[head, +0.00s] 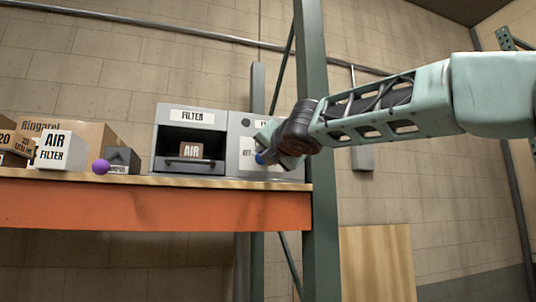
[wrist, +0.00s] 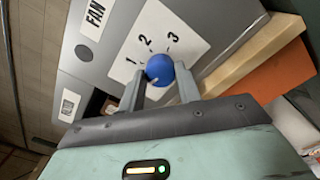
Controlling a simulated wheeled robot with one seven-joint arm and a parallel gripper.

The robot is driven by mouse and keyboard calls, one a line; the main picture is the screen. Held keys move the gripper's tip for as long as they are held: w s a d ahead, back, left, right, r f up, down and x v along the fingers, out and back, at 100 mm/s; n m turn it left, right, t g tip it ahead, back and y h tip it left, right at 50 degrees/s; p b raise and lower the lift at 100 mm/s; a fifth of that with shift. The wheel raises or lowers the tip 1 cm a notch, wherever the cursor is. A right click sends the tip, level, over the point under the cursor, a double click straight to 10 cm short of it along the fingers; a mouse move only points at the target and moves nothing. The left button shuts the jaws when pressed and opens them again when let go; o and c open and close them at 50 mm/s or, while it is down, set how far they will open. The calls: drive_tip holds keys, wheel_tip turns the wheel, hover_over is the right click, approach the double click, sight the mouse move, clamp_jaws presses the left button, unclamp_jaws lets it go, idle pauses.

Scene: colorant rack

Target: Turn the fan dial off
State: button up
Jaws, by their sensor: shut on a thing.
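The fan dial is a blue round knob (wrist: 159,69) on a white scale plate (wrist: 156,36) marked 1, 2 and 3, set in a grey unit (wrist: 222,20) with a FAN label (wrist: 95,20). In the head view only a bit of the blue dial (head: 260,159) shows beside my gripper (head: 264,150). In the wrist view my gripper (wrist: 160,84) has one finger on each side of the dial and is shut on it. The lower part of the scale plate is hidden by the fingers and the dial. I cannot tell which mark the dial points to.
The grey unit stands on an orange-edged shelf (head: 150,208), with a FILTER bay (head: 190,135) holding a brown AIR box (head: 191,151) at left. A green upright post (head: 316,190) stands close by my arm. Several boxes and a purple ball (head: 101,167) sit further left.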

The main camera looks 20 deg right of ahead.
drive_tip(key=shift+f, duration=0.1)
drive_tip(key=o, duration=1)
drive_tip(key=shift+c, duration=0.2)
drive_tip(key=shift+s, duration=0.1)
drive_tip(key=s+b, duration=1)
drive_tip(key=s, duration=0.7)
drive_tip(key=shift+d+f, duration=0.15)
drive_tip(key=shift+s, duration=0.1)
